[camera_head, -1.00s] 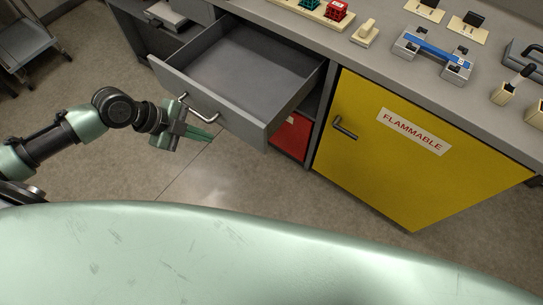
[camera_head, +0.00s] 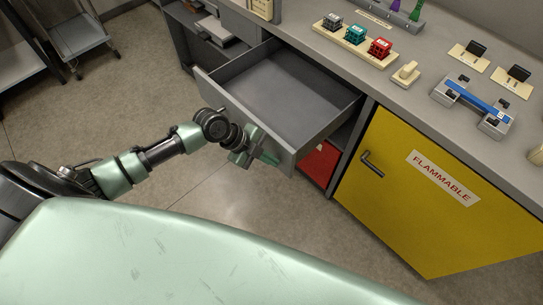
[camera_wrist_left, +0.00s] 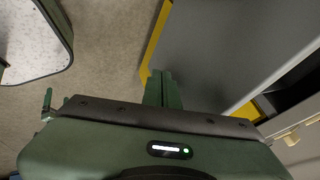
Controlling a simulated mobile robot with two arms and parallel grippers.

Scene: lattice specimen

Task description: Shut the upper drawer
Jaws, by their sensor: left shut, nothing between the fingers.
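The upper drawer (camera_head: 285,95) is grey, empty and pulled well out of the grey cabinet in the head view. My left gripper (camera_head: 268,158) is shut and empty. It is at the right part of the drawer's front panel (camera_head: 215,95), on the outer side, and covers most of the handle. I cannot tell whether it touches the panel. In the left wrist view the closed green fingers (camera_wrist_left: 163,90) point at the edge of a large grey panel (camera_wrist_left: 230,50), which I cannot identify for sure. My right gripper is out of view.
A yellow FLAMMABLE door (camera_head: 410,190) is shut, right of the drawer. A red item (camera_head: 318,163) sits in the space under the drawer. The countertop holds coloured blocks (camera_head: 355,35) and a blue-barred fixture (camera_head: 475,103). The floor (camera_head: 215,205) before the drawer is clear.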

